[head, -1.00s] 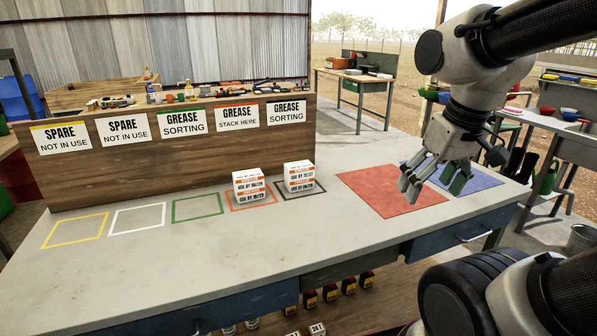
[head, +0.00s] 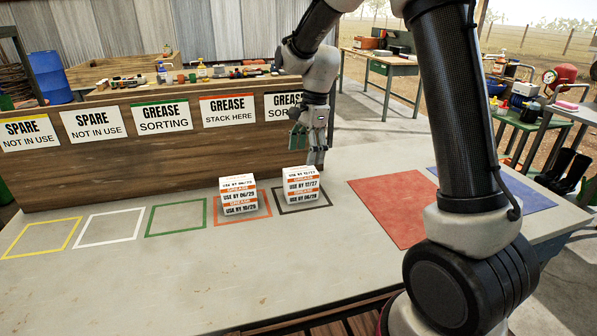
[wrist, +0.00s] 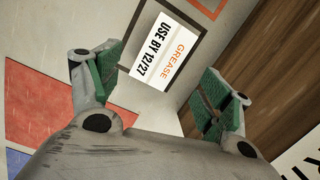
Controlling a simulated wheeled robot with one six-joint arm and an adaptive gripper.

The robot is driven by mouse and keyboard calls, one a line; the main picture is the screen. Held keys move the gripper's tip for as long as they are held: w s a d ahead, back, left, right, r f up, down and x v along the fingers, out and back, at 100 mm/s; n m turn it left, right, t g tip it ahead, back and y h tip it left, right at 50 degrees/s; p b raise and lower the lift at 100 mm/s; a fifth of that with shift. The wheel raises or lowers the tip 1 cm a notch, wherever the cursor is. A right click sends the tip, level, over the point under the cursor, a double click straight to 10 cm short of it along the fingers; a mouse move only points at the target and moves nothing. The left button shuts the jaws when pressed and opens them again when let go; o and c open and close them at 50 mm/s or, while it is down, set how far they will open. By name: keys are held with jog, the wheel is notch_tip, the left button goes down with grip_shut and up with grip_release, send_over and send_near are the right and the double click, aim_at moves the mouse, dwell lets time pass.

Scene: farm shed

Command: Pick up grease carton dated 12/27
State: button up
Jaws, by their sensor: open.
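The white carton with "GREASE USE BY 12/27" in black and orange print (wrist: 165,52) shows between my fingers in the wrist view. In the head view a stack of cartons (head: 301,187) stands in the dark-outlined square (head: 322,199); one of its front labels reads 12/27. My gripper (head: 308,150) is open, empty and pointing down above and just behind this stack, apart from it. In the wrist view, my green-padded fingers (wrist: 160,75) are spread wide.
A second carton stack (head: 238,194) stands close at left in the orange square (head: 264,212). The green (head: 148,222), white (head: 78,231) and yellow (head: 22,253) squares are empty. A wooden partition with signs (head: 165,165) rises behind. A red mat (head: 385,205) and blue mat (head: 530,197) lie clear at right.

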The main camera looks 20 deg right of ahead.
aim_at(301, 171)
jog(key=shift+a+m, duration=0.1)
jog(key=shift+m, duration=1)
jog(key=shift+f+m, duration=0.15)
jog(key=shift+m, duration=0.15)
jog(key=f, duration=0.3)
jog(key=a+f, duration=0.1)
jog(key=f, duration=0.3)
jog(key=shift+a+f, duration=0.2)
jog(key=shift+c, duration=0.2)
jog(key=c, duration=1.1)
